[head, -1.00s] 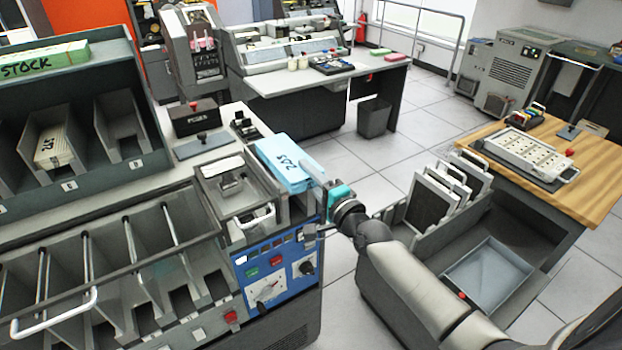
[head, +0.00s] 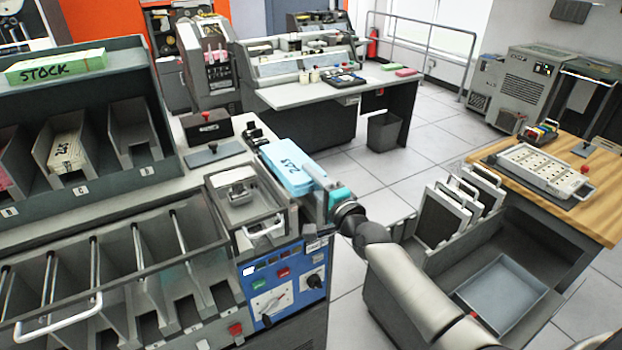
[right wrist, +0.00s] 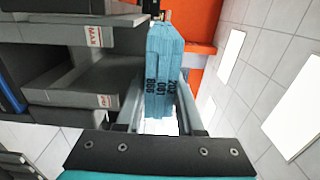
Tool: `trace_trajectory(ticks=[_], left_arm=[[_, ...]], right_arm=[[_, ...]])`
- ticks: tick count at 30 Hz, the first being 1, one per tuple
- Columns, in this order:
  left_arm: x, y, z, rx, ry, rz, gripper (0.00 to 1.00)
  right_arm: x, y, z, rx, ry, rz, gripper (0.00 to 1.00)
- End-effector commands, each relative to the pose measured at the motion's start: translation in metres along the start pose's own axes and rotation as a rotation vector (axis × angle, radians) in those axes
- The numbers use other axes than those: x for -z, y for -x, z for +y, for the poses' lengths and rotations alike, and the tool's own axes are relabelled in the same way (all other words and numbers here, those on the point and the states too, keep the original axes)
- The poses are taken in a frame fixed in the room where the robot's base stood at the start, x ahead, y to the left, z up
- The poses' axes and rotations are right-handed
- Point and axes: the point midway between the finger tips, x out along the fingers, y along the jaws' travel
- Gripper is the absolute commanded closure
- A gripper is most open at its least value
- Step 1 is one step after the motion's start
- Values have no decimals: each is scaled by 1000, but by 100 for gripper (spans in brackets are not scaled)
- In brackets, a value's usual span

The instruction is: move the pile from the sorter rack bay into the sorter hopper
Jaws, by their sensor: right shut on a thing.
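The sorter hopper (head: 228,180) is a grey open tray on top of the sorter, with a metal weight inside. The pile overlaps its right rim in the head view; I cannot tell the height gap. My left gripper is not in view.
The grey rack (head: 60,215) with lettered bays stands at the left; one bay holds a cream pile (head: 67,150). The sorter's blue control panel (head: 283,285) is below the hopper. A cart (head: 415,290) stands at the right.

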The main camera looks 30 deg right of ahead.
Motion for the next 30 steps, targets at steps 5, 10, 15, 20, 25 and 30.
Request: trace_trajectory(ticks=[5, 10, 15, 20, 25, 30], left_arm=[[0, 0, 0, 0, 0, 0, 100], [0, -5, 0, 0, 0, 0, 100], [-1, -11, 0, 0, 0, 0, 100], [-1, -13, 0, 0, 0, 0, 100], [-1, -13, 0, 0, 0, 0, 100], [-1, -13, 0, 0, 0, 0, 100]], right_arm=[[0, -1, -3, 7, 0, 2, 100], [0, -8, -2, 8, -1, 2, 100], [0, -20, -2, 9, -1, 2, 100], [0, -27, -2, 7, -1, 1, 100], [0, -28, -3, 6, -1, 1, 100], [0, -27, -3, 7, 0, 1, 100]])
